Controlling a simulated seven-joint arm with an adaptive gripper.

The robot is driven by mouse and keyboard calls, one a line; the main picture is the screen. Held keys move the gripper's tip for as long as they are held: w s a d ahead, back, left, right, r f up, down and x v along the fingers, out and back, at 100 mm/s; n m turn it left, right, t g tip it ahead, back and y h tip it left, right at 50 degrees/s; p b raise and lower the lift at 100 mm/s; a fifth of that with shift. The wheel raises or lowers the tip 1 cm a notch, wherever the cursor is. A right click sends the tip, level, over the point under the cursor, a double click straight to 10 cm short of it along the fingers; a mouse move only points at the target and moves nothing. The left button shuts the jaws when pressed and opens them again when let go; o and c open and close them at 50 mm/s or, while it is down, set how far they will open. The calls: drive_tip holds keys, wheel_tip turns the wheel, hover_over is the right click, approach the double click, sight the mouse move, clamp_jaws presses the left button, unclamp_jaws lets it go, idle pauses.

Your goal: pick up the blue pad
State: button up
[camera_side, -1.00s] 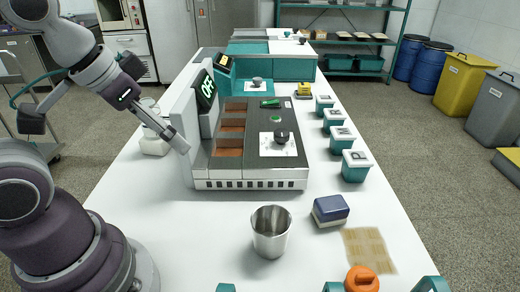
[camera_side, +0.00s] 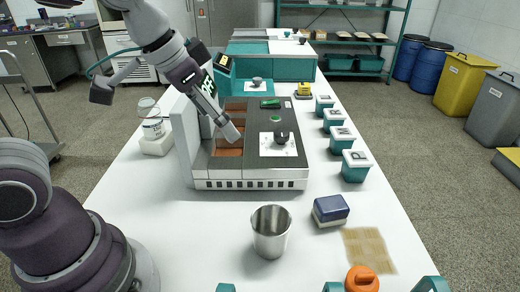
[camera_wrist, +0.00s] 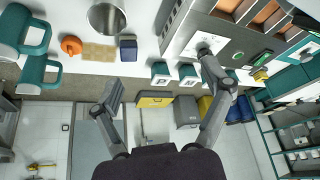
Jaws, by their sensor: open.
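The blue pad (camera_side: 331,208) is a small block with a dark blue top and a pale lower layer. It lies on the white table, right of the metal cup (camera_side: 271,232). In the wrist view the pad (camera_wrist: 128,49) shows near the upper left, beside the cup (camera_wrist: 107,18). My gripper (camera_side: 232,133) is high over the machine in the side view, well apart from the pad. In the wrist view my gripper (camera_wrist: 160,78) has its two fingers spread wide with nothing between them.
The machine (camera_side: 250,184) with brown bays and a black knob stands behind the pad. Several teal, white-lidded containers (camera_side: 355,167) line the right edge. A tan mat (camera_side: 369,250) and an orange object (camera_side: 361,279) lie in front. Table left of the cup is clear.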

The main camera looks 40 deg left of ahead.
drive_tip(key=w+d+f+m+g+h, duration=0.1)
drive_tip(key=w+d+f+m, duration=0.2)
drive_tip(key=w+d+f, duration=0.5)
drive_tip(key=m, duration=0.2)
approach(325, 205)
drive_tip(key=f, duration=0.1)
drive_tip(key=shift+g+h, duration=0.3)
drive_tip(key=x, duration=0.4)
drive_tip(key=shift+w+d+f, duration=0.15)
drive_tip(key=shift+w+d, duration=0.05)
drive_tip(key=shift+w, duration=0.3)
drive_tip(key=x, duration=0.6)
drive_tip(key=shift+a, duration=0.25)
drive_tip(key=c, duration=1.2)
